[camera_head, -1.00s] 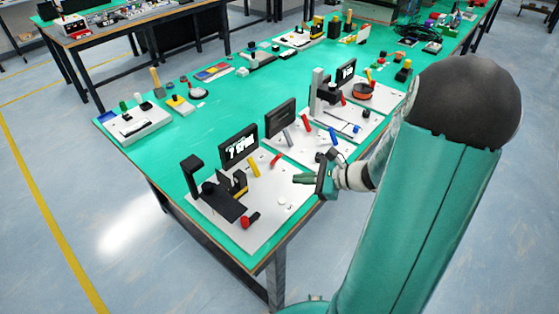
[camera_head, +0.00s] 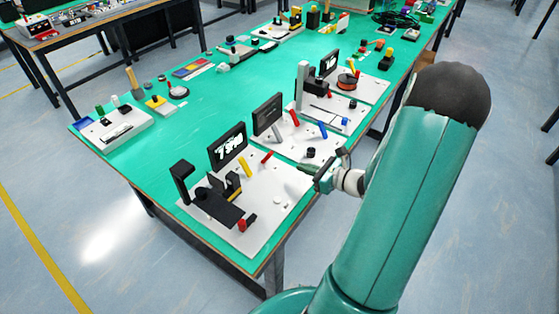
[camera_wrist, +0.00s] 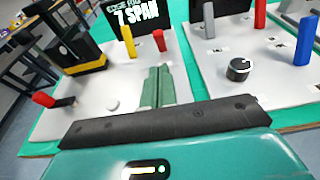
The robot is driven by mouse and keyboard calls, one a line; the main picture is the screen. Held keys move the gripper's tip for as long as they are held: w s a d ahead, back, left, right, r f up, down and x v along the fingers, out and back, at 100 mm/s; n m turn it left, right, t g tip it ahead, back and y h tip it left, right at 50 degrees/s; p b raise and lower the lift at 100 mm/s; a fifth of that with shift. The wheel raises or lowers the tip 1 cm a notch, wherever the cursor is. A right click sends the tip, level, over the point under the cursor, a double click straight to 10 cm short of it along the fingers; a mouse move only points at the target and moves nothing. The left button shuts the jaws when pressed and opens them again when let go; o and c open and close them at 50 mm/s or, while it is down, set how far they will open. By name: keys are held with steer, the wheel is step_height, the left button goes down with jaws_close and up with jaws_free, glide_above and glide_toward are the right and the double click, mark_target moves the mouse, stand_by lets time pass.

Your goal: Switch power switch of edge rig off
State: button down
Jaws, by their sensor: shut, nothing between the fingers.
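Which is the power switch, I cannot tell. My gripper (camera_head: 304,168) is shut and empty above the board's right edge; its green fingers (camera_wrist: 158,86) point toward the display.
A neighbouring white board (camera_head: 290,150) has a black knob (camera_wrist: 239,69), a blue lever (camera_wrist: 305,38) and a red lever (camera_head: 295,117), close to my gripper's right. More rigs stand farther along the green table (camera_head: 170,155). Bare tabletop lies left of the edge rig.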

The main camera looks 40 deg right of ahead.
mark_target(271, 153)
steer(key=x, duration=1)
steer(key=shift+a+r, duration=0.1)
steer(key=shift+r, duration=0.05)
steer(key=shift+w+a+r+g+h, duration=0.15)
steer(key=shift+w+r+g+h, duration=0.25)
steer(key=shift+g, duration=0.6)
steer(key=shift+w+a+r+g, duration=0.2)
steer(key=shift+w+r+g, duration=0.5)
steer(key=shift+g, duration=0.3)
steer(key=w+g, duration=0.1)
steer(key=w+r+g+h, duration=0.1)
steer(key=g, duration=0.1)
steer(key=shift+a+h, duration=0.3)
steer(key=shift+a, duration=0.1)
steer(key=shift+w+a+r+g+h, duration=0.15)
steer(key=shift+w+g+h, duration=0.15)
steer(key=shift+w+g, duration=0.5)
steer(key=shift+s, duration=0.2)
